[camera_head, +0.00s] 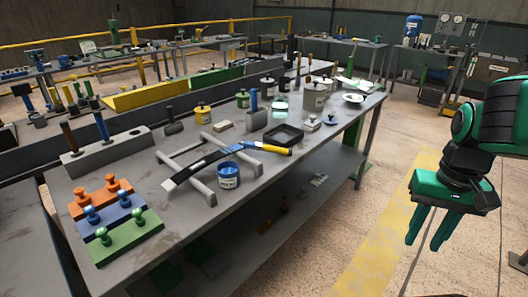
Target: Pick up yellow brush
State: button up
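No brush can be made out with certainty. A long tool with a yellow end (278,150), a blue middle and a dark, pale-edged far part lies across a grey metal rack (206,190) on the workbench (150,262). Whether it is one tool or more, and whether it is the yellow brush, I cannot tell. My gripper (423,245) is at the right, over the floor beyond the bench's right edge. Its two green fingers point down, apart, with nothing between them.
Orange, blue and green pegged blocks (124,239) sit at the near left. Floor between bench and gripper is clear.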

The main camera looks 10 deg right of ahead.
aim_at(256, 146)
jog(key=u, duration=0.05)
jog(key=i, duration=1)
jog(key=z, duration=0.05)
